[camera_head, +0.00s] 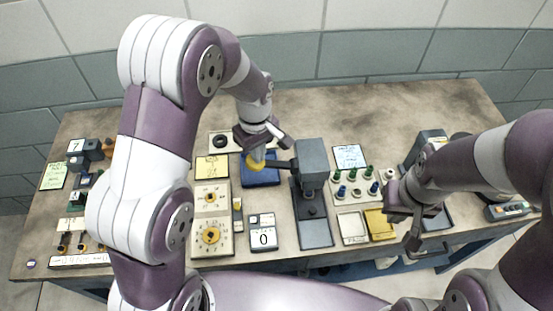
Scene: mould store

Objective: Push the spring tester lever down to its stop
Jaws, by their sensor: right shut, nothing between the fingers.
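The spring tester appears to be the dark grey upright device (313,160) at the middle of the table. A dark lever (282,164) juts from its left side towards my left gripper. My right gripper (412,240) is shut and empty, hanging near the table's front right, away from the tester.
A display reading 0 (262,235) stands left of the tester's base. A beige dial panel (211,220) is further left. Green and blue pegs stand in a rack (354,190) to the right, with trays (353,228) before it.

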